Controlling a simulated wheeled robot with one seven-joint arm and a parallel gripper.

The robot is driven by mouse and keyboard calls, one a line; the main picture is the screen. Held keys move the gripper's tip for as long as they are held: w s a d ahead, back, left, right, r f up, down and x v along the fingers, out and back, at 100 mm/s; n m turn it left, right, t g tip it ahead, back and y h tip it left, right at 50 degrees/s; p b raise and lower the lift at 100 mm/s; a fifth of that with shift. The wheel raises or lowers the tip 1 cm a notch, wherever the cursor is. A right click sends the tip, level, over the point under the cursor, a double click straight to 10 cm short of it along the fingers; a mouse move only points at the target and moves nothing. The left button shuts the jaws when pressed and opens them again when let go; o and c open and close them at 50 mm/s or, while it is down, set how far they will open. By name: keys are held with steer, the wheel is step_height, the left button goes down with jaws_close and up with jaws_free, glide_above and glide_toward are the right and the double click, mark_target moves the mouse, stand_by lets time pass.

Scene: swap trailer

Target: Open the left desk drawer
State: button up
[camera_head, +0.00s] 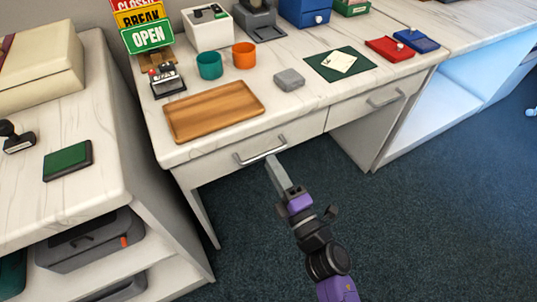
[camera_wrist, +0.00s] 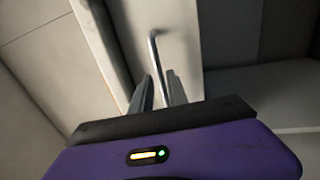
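The left desk drawer (camera_head: 222,163) is under the front edge of the white marbled desk and looks closed. Its metal bar handle (camera_head: 250,158) spans the middle of the drawer front. My gripper (camera_head: 270,161) reaches up to the handle's right part in the head view. In the wrist view the handle (camera_wrist: 155,52) runs down between the two fingertips of my gripper (camera_wrist: 159,78). The fingers are a little apart, with a small gap seen beside the bar. Contact with the bar cannot be made out.
A right drawer (camera_head: 365,104) with its own handle is in the same desk. A wooden tray (camera_head: 213,110) lies on the desktop above the left drawer. A side desk with shelves (camera_head: 100,190) stands close at the left. The floor (camera_head: 400,230) in front is clear.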

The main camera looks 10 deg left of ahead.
mark_target(266, 153)
steer(key=shift+x, duration=2.15)
steer(key=shift+a, duration=0.1)
steer(key=shift+c, duration=0.4)
jaws_close()
